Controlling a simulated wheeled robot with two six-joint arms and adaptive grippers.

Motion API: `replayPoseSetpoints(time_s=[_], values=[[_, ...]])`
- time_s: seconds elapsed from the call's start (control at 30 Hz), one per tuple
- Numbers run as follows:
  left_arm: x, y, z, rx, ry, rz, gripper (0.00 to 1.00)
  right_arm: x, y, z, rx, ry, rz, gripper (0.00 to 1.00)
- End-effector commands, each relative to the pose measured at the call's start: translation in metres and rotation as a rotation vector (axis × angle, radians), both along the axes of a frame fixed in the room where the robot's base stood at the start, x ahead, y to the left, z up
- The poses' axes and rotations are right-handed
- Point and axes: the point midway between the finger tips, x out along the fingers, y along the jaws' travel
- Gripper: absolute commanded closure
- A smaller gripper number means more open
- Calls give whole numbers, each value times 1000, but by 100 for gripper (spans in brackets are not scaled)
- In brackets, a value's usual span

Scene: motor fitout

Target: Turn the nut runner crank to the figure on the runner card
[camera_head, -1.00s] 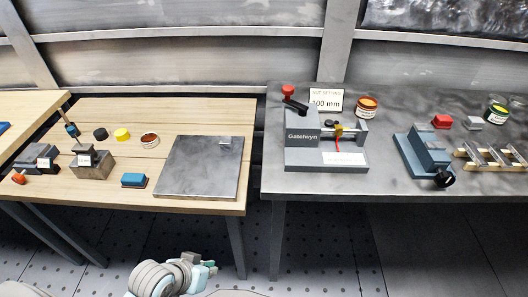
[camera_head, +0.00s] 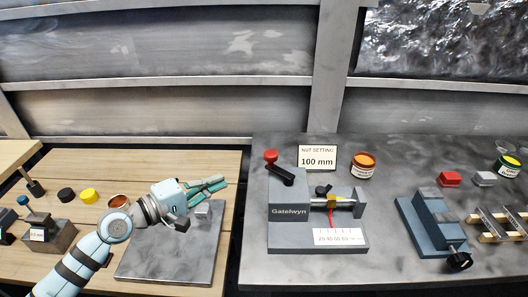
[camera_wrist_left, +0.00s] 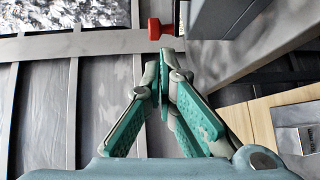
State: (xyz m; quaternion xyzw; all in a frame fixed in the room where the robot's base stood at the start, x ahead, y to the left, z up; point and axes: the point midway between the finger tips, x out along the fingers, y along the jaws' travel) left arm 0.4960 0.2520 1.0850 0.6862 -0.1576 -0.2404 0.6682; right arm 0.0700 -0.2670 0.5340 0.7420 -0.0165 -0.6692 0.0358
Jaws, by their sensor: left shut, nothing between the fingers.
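The grey nut runner, marked Gatelwyn (camera_head: 289,213), stands on the dark metal bench. Its black crank arm (camera_head: 282,176) carries a red knob (camera_head: 271,156) at the upper left. The runner card (camera_head: 318,162) behind it reads "NUT SETTING 100 mm". A red pointer (camera_head: 330,214) hangs above the white scale (camera_head: 340,237); its exact reading is too small to tell. My left gripper (camera_head: 224,184) is shut and empty, left of the runner and apart from it. In the left wrist view, the red knob (camera_wrist_left: 155,29) shows just beyond the shut fingertips (camera_wrist_left: 167,56). My right gripper is not in view.
A metal plate (camera_head: 160,262) lies on the wooden table under my left arm. An orange-topped tin (camera_head: 364,167) stands behind the runner. A blue-grey fixture with a black knob (camera_head: 459,262) is to its right. A gap separates the two tables.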

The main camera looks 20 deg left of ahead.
Motion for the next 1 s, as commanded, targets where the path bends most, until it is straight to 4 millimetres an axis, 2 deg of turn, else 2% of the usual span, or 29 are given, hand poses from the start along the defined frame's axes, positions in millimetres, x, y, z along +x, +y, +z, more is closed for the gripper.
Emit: replayPoseSetpoints(time_s=[0.17,0.37,0.47,0.7,0.83,1.0], values=[[14,-10,1,-8,-4,-1,100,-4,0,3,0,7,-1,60],[48,-34,-4,-10,-2,-7,100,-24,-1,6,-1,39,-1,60],[66,-46,-7,-7,-2,-7,100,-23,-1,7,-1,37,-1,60],[103,-69,-14,-3,1,-4,100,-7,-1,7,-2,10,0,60],[113,-75,-16,-2,0,-2,100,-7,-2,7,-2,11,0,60],[117,-77,-17,0,1,-2,100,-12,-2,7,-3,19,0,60]])
